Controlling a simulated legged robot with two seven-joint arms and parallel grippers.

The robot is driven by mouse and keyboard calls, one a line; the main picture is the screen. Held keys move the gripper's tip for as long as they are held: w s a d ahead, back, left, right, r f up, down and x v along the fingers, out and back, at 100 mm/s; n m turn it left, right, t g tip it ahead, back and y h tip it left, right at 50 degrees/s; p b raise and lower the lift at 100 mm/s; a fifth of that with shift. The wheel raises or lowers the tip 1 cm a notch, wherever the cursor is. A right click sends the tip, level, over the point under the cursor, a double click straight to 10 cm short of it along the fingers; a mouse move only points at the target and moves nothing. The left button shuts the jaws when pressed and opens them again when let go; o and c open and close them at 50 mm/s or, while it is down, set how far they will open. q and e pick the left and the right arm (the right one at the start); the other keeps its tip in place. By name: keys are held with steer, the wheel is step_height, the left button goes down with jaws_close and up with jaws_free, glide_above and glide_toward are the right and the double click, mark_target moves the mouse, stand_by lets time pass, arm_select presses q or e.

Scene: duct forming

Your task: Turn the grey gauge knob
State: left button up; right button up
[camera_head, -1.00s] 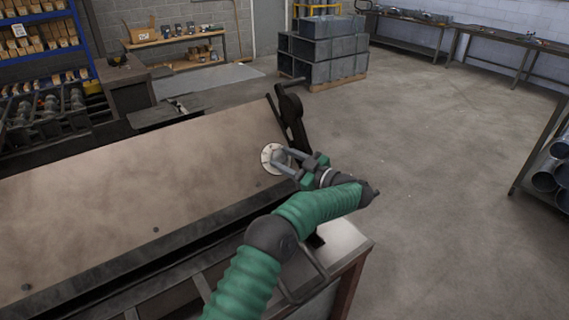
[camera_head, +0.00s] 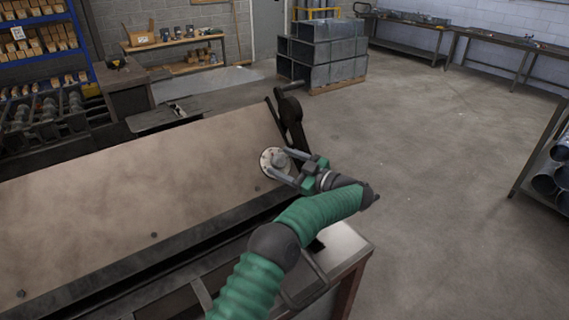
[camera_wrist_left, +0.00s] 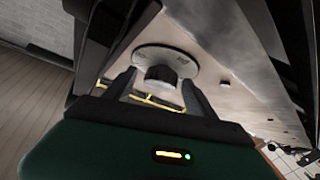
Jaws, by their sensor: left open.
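The round white gauge dial (camera_head: 266,160) sits on the tan sloped panel near its right end. The grey gauge knob (camera_head: 280,160) stands out from its middle. My left gripper (camera_head: 282,165) is at the dial, its open fingers on either side of the knob. In the left wrist view the dial (camera_wrist_left: 148,54) is straight ahead and the dark knob (camera_wrist_left: 160,78) shows between the fingers (camera_wrist_left: 158,88). I cannot tell whether either finger touches the knob. My right gripper is not in view.
The tan panel (camera_head: 120,190) belongs to a large machine, with a black lever arm (camera_head: 291,110) beside the dial. A metal table corner (camera_head: 345,245) is under my left arm. Stacked grey ducts (camera_head: 322,60) stand at the back.

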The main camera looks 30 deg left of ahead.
arm_select(q)
steer(key=shift+s+d, duration=0.1)
steer(key=shift+d, duration=0.25)
steer(key=s+d+b, duration=0.1)
steer(key=d+b, duration=0.2)
steer(key=d, duration=1.3)
